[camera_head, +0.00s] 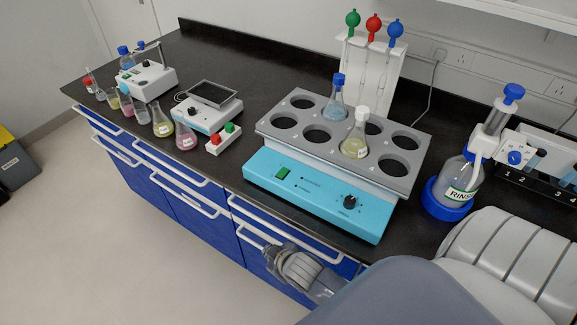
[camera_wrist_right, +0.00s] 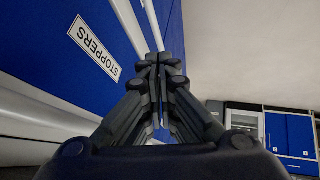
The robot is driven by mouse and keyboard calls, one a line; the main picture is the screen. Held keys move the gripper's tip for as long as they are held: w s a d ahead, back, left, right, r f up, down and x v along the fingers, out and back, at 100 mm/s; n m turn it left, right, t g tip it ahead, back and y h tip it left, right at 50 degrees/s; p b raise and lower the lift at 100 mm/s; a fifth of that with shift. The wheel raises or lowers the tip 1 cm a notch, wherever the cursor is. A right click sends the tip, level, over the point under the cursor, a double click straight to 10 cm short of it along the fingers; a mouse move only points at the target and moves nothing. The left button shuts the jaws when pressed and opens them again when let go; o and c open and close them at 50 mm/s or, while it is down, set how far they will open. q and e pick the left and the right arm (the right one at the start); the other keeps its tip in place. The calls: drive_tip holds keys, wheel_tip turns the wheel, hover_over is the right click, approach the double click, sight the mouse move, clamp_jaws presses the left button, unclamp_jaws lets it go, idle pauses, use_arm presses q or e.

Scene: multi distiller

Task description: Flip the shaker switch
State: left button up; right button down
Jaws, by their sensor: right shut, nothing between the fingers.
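The shaker (camera_head: 320,205) is a turquoise box with a grey tray of round holes on top, on the black bench. Its green switch (camera_head: 282,173) is on the left of the front face, and a black knob (camera_head: 350,202) is on the right. A blue flask (camera_head: 336,112) and a pale yellow flask (camera_head: 354,147) stand in the tray. My right gripper (camera_head: 268,249) is low in front of the blue drawers, below the shaker's front and apart from the switch. In the right wrist view its fingers (camera_wrist_right: 160,62) are shut and empty. My left gripper is not in view.
White drawer handles (camera_head: 290,228) stick out near my right gripper. A drawer label (camera_wrist_right: 94,48) reads STOPPERS. A rinse bottle (camera_head: 457,180) stands right of the shaker. A small box with red and green buttons (camera_head: 223,140) and several flasks stand left. The floor (camera_head: 110,240) before the drawers is clear.

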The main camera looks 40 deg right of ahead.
drive_tip(key=w+a+r+n+t+y, duration=0.1)
drive_tip(key=w+a+r+n+t, duration=0.15)
drive_tip(key=w+r, duration=0.45)
drive_tip(key=w+a+r+n+t+y, duration=0.15)
drive_tip(key=w+r+t, duration=0.25)
drive_tip(key=r, duration=0.6)
drive_tip(key=w+a+r+n+t+y, duration=0.1)
drive_tip(key=w+a+r+n+t, duration=0.15)
drive_tip(key=w+r, duration=0.45)
drive_tip(key=s+a+r+n+t+y, duration=0.1)
drive_tip(key=a+r+n+y, duration=0.3)
drive_tip(key=r, duration=0.3)
drive_tip(key=s+a+r+n+y, duration=0.1)
drive_tip(key=a+r+n+y, duration=0.2)
drive_tip(key=r+n+y, duration=0.35)
drive_tip(key=s+a+r+n+g+y, duration=0.6)
drive_tip(key=a+n+g, duration=0.3)
drive_tip(key=n+g, duration=0.4)
drive_tip(key=s+d+f+n+g+h+b, duration=0.1)
drive_tip(key=s+d+f+n+g+h, duration=0.3)
drive_tip(key=d+f+n+h, duration=0.6)
drive_tip(key=w+d+r+m+h, duration=0.1)
drive_tip(key=d+h, duration=0.4)
drive_tip(key=d, duration=0.6)
drive_tip(key=w+d+r+m+h, duration=0.1)
drive_tip(key=d+h, duration=0.4)
drive_tip(key=d, duration=0.7)
drive_tip(key=shift+w+m+h, duration=0.25)
drive_tip(key=shift+m+h, duration=0.15)
drive_tip(key=shift+m, duration=0.3)
